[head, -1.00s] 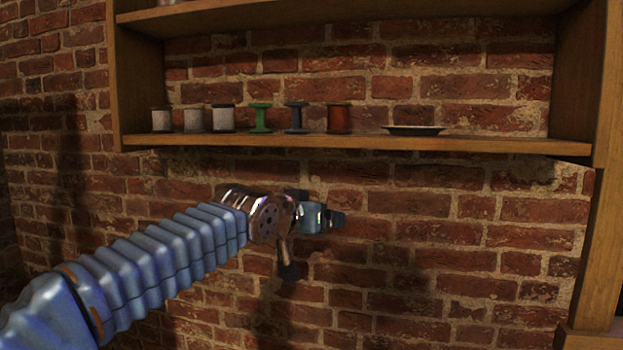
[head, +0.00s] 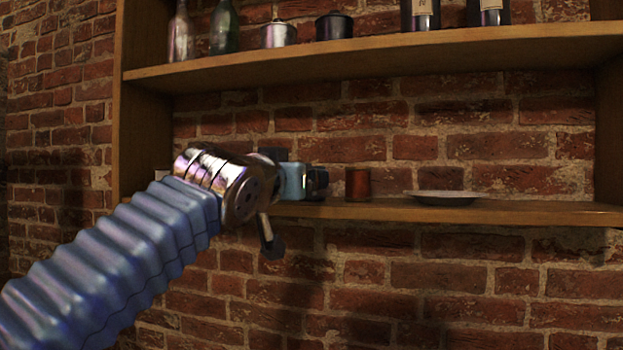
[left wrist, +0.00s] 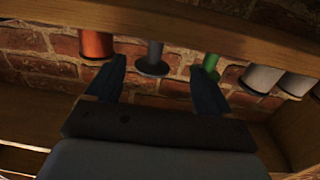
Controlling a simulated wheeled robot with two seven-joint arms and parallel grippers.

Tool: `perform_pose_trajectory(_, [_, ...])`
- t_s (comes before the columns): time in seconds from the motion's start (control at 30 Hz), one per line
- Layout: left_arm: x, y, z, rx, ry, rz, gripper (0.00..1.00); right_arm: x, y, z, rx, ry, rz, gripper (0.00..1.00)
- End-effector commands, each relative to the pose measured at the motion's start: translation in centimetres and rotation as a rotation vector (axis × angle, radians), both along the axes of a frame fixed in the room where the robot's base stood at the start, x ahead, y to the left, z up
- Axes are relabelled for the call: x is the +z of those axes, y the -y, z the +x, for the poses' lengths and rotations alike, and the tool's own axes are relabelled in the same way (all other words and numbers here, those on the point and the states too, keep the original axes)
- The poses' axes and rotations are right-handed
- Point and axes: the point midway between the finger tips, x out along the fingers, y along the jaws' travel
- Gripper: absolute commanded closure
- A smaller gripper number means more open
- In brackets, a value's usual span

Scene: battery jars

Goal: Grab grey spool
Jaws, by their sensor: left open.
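The grey spool (left wrist: 153,58) shows in the left wrist view, lying between the two finger lines of my left gripper (left wrist: 157,68). The fingers are spread apart and it is not gripped; how far in front of the tips it is I cannot tell. The grey spool is hidden there behind my gripper and arm. My right gripper is not in view.
A dark plate (head: 444,198) lies on the lower shelf (head: 530,212). The upper shelf (head: 400,54) with bottles and pots is above my gripper.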

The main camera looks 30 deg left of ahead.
Motion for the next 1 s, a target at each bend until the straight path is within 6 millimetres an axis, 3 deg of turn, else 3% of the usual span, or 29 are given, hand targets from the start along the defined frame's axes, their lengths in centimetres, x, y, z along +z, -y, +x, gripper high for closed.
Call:
perform_pose_trajectory(0.4, [0.1, -0.4, 5.3, -0.001, -0.002, -0.002, 0.19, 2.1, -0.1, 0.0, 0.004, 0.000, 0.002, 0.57])
perform_pose_trajectory(0.7, [-0.1, -0.4, 5.8, -0.001, 0.000, -0.001, 0.19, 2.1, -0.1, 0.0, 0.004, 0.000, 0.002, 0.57])
perform_pose_trajectory(1.0, [-0.1, -0.4, 5.8, -0.001, 0.000, -0.001, 0.64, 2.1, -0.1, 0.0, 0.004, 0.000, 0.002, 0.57])
